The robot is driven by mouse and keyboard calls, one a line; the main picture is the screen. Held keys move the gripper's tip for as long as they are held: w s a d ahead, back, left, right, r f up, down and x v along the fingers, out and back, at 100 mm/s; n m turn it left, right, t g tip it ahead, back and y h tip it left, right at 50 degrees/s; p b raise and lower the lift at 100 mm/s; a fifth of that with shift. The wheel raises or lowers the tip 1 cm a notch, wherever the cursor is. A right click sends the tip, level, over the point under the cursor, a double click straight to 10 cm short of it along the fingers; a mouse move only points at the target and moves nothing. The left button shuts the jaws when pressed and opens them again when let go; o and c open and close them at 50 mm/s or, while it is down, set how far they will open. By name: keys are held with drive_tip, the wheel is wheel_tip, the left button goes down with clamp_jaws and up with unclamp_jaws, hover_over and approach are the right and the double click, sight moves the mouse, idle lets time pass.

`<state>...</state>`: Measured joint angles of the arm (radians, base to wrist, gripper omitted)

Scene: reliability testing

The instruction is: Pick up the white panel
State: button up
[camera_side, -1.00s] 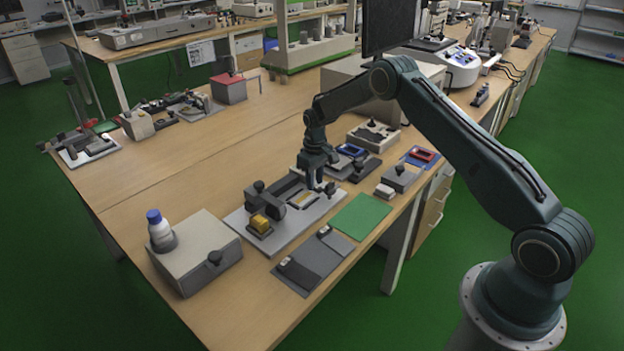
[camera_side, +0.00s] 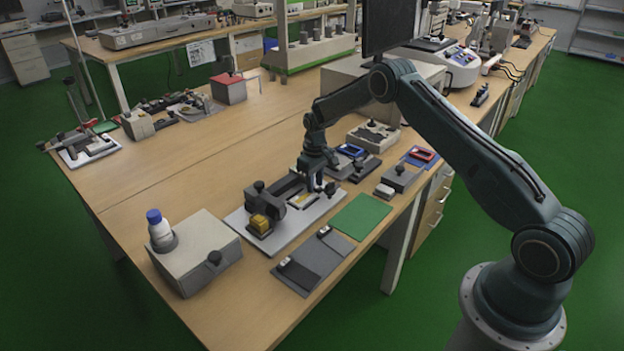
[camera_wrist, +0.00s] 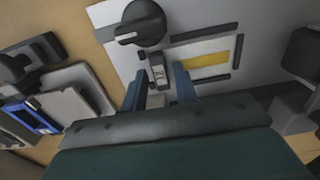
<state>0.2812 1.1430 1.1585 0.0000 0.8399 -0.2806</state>
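A pale whitish panel with a yellow strip (camera_wrist: 205,68) lies between dark rails on a light grey base plate (camera_side: 283,240). In the side view it shows only as a small pale and yellow patch (camera_side: 301,201) just left of my gripper (camera_side: 317,186). In the wrist view, my gripper (camera_wrist: 159,84) has its two blue-grey fingers apart, with nothing held between them. A small grey block with a label (camera_wrist: 158,73) shows between the fingers, and the yellow strip is to their right. I cannot tell the fingertips' exact height above the plate.
A dark round knob (camera_wrist: 141,24) stands near the fingers. A dark clamp-like fixture (camera_side: 266,197) and a yellow block (camera_side: 260,225) sit on the plate's left part. A green mat (camera_side: 361,217) lies in front. A box with a bottle (camera_side: 160,230) stands at left.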

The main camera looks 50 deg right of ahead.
clamp_jaws()
drive_tip(key=shift+r, duration=0.15)
drive_tip(key=shift+r, duration=2.35)
